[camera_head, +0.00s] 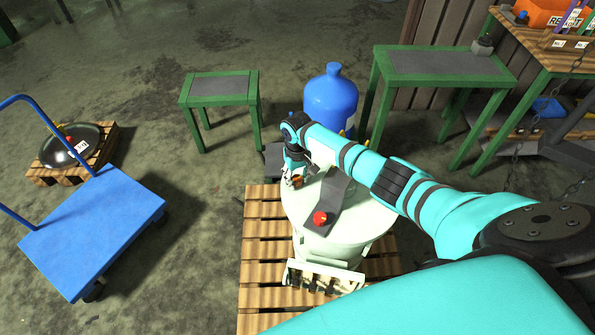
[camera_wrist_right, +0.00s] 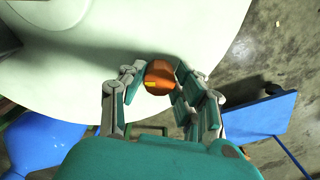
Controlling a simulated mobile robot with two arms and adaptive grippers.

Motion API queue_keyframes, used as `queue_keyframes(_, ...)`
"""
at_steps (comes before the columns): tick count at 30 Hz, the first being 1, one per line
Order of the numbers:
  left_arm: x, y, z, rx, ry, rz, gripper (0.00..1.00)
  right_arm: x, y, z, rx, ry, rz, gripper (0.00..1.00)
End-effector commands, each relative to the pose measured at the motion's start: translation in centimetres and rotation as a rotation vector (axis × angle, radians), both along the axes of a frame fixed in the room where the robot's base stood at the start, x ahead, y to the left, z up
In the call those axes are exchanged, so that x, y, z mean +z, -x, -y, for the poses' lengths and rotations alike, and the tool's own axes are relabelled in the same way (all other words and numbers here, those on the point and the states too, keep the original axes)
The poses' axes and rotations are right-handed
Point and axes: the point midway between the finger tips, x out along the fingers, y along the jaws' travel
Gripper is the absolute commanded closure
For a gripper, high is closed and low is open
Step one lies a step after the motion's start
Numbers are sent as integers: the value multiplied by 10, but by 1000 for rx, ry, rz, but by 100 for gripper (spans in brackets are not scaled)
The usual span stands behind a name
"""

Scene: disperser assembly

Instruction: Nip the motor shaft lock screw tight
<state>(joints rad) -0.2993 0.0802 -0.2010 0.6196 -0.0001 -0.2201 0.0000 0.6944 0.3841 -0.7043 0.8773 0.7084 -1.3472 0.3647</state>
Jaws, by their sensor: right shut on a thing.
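The pale round vessel (camera_head: 370,218) stands on a wooden pallet, and its smooth top also fills much of the right wrist view (camera_wrist_right: 70,70). My right gripper (camera_head: 294,181) is at the left rim of this top. In the right wrist view, its fingers (camera_wrist_right: 157,85) are shut around an orange lock screw head (camera_wrist_right: 159,74) with a small yellow mark. The screw's lower part and its seat are hidden. A dark grey plate (camera_head: 333,193) lies across the top, with a red knob (camera_head: 320,218) at its near end. My left gripper does not show.
Behind are a blue drum (camera_head: 330,98), a small green-framed table (camera_head: 222,88) and a longer one (camera_head: 440,65). Open floor lies between cart and main pallet (camera_head: 262,250).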

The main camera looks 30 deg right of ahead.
Motion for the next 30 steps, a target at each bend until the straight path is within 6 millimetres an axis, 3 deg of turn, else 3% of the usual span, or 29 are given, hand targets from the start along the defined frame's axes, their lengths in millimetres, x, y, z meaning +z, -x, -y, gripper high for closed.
queue_keyframes(1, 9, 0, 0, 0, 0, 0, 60, 5, -1, -1, -45, -3, 1, 100)
queue_keyframes(12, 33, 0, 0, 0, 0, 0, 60, 4, -1, -1, -397, -2, 1, 100)
queue_keyframes(30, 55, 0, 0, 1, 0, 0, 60, 3, -2, -1, -935, -1, 3, 100)
